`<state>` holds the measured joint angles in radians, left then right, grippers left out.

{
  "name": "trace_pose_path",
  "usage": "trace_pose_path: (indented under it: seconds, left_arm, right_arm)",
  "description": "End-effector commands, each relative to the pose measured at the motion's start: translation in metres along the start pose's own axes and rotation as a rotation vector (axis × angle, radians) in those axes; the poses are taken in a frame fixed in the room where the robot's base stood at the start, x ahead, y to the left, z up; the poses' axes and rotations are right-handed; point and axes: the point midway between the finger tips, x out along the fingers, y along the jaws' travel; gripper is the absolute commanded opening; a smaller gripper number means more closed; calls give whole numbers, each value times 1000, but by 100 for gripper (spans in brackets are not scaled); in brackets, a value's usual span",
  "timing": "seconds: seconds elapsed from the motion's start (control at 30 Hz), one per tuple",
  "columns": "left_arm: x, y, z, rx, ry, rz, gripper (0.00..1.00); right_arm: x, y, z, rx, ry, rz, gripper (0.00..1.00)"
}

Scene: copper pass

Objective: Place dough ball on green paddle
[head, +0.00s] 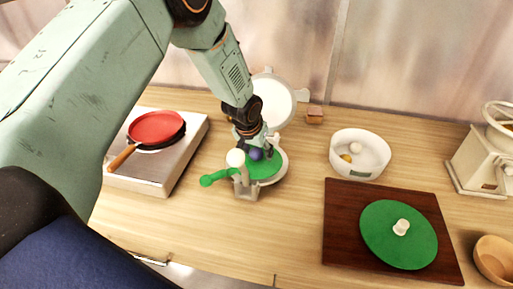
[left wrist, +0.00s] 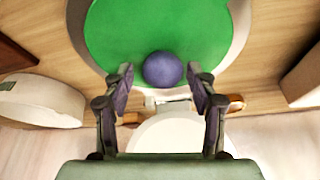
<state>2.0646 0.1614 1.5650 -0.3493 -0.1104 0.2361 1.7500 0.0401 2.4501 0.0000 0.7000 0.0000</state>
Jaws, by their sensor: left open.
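A purple dough ball (left wrist: 163,69) rests on a green disc (left wrist: 110,35) in the left wrist view. In the head view the ball (head: 256,154) is partly hidden by my left gripper. The green disc (head: 266,168) lies on a white round press base (head: 283,172); a green handle (head: 207,181) sticks out to the left and looks like part of a paddle. My left gripper (left wrist: 160,82) is open, its fingers on either side of the ball with gaps showing. My right gripper is not in view.
A white press lid (head: 272,100) stands tilted up behind. A white bowl (head: 374,150) holds small balls. A dark board (head: 338,240) carries another green disc (head: 385,245) with a white knob. A red pan (head: 155,127) sits on a cooktop (head: 150,180) at left. A grinder (head: 480,160) is at right.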

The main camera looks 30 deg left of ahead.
Motion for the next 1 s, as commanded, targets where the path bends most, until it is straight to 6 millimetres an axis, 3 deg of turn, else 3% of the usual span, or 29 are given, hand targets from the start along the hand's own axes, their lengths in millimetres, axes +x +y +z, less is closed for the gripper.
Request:
trace_pose_path:
  seconds: [0.17, 0.7, 1.0]
  left_arm:
    - [-16, 0, -2, 0, 2, 1, 58]
    - [-105, 0, -2, -1, 3, 1, 58]
    - [-122, 0, -1, 0, 0, 0, 58]
  right_arm:
    - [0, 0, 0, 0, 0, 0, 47]
    - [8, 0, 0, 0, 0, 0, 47]
    - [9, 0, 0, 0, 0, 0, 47]
